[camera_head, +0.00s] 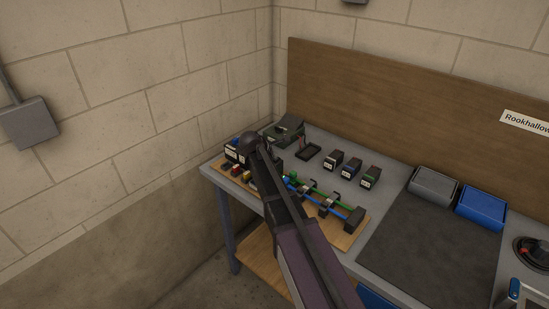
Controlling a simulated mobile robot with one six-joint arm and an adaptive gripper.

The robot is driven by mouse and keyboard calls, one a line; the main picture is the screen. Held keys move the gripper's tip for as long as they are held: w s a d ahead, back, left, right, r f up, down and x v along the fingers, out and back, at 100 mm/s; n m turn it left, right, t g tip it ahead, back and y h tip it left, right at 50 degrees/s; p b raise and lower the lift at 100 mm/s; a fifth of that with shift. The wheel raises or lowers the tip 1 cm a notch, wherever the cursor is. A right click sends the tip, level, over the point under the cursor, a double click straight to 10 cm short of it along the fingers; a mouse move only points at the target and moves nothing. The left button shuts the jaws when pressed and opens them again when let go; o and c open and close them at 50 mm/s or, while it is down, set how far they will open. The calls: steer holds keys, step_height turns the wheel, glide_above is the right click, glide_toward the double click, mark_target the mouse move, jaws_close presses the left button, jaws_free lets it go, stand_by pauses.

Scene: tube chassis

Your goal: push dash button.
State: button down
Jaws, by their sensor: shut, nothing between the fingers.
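I cannot pick out the dash button for certain. A group of small dark blocks with red and yellow parts (238,169) sits at the left end of a wooden board on the bench, and one of these parts may be it. My arm reaches up from the bottom of the picture and covers part of this group. My gripper (270,167) is a dark shape at the arm's far end, over the board's left part. It looks shut and empty. Its fingertips are mostly hidden, so I cannot tell whether they touch anything.
On the wooden board (348,238), green and blue tubes (330,205) run between black clamps. Several black labelled boxes (350,167), a dark tray (308,151) and a green-grey device (284,130) stand behind. Right are a dark mat (430,245), a grey bin (433,186) and a blue bin (482,208).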

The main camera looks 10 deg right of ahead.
steer(key=shift+r, duration=0.1)
steer(key=shift+r+p, duration=0.6)
steer(key=shift+p, duration=0.1)
steer(key=shift+r, duration=0.1)
step_height(320, 180, up, 6)
steer(key=p, duration=0.6)
steer(key=shift+s, duration=0.1)
stand_by(0.5)
steer(key=s+f+m+g+y, duration=0.3)
steer(key=s+m, duration=0.6)
steer(key=s, duration=0.6)
steer(key=s+f+m+g+y, duration=0.3)
steer(key=s+m, duration=0.6)
steer(key=s, duration=0.7)
steer(key=shift+s+d+g+y, duration=0.2)
steer(key=shift+s+g+y, duration=0.1)
